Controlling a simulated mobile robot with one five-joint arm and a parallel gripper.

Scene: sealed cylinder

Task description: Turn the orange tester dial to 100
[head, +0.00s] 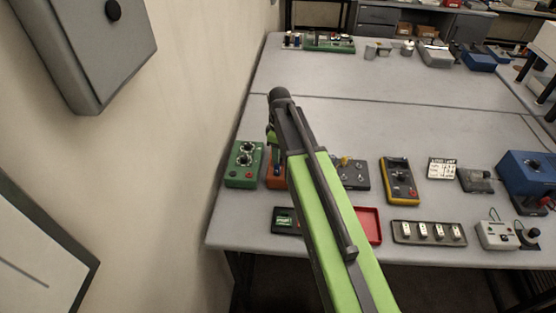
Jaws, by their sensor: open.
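The orange tester (274,183) stands on the near left part of the grey table, just right of a green box. Only a strip of its left side shows. My green and black arm covers the rest, so its dial and scale are hidden and the dial setting cannot be read. My gripper (277,168) hangs down from the wrist over the tester. It is open, but its fingertips are small and partly hidden behind my arm. I cannot tell whether they touch the dial.
The green box (244,164) with two black dials sits close on the left, near the wall. A dark box (351,174) with knobs and a yellow-edged meter (400,181) stand right. A red tray (369,225) and a cell tray (428,233) lie in front. The table middle is clear.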

